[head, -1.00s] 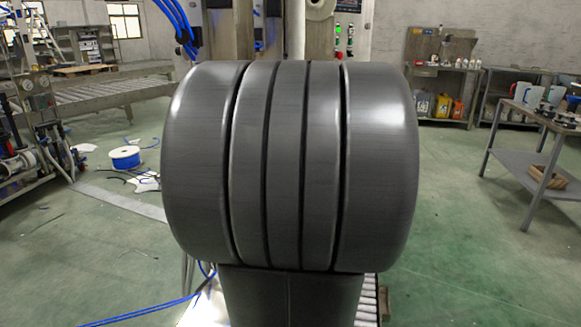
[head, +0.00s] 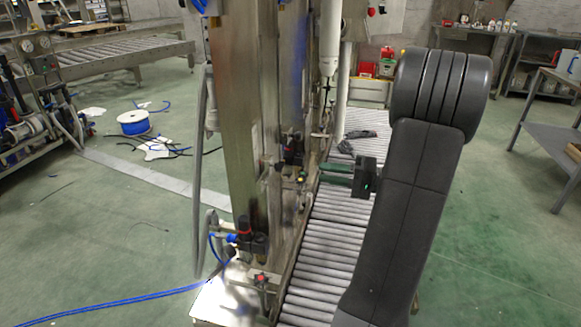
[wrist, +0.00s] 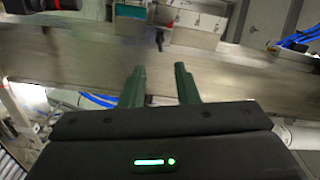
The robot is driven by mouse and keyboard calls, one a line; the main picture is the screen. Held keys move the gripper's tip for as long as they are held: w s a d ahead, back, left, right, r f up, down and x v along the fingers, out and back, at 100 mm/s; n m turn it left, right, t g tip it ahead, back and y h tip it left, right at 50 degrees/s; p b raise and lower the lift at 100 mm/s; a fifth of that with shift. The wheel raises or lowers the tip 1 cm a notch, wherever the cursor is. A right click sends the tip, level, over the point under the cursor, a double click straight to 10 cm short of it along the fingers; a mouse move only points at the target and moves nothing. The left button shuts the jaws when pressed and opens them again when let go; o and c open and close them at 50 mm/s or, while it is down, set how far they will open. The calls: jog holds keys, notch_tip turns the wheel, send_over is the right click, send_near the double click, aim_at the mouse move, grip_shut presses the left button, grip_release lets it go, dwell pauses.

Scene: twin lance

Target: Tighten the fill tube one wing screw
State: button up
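A white vertical fill tube (head: 331,40) hangs beside the steel column in the head view; a second pale tube stands just to its right. I cannot make out the wing screw with certainty; a small dark knob (wrist: 160,40) shows beyond my fingertips in the wrist view. My gripper (head: 323,173) is above the roller conveyor with its green fingers pointing left at the steel frame. In the wrist view my gripper (wrist: 157,70) is open, with a clear empty gap between the fingers. Whether the fingertips touch the frame is not clear.
The steel column (head: 245,110) and its valve fittings (head: 290,150) stand close left of my gripper. A roller conveyor (head: 325,245) runs beneath it. A steel beam (wrist: 60,55) crosses the wrist view. A blue hose (head: 110,300) lies on the floor at left.

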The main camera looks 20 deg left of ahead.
aim_at(278, 166)
jog(key=a+b, duration=0.1)
jog(key=a, duration=1)
jog(key=shift+s, duration=0.35)
jog(key=shift+a, duration=0.1)
grip_shut()
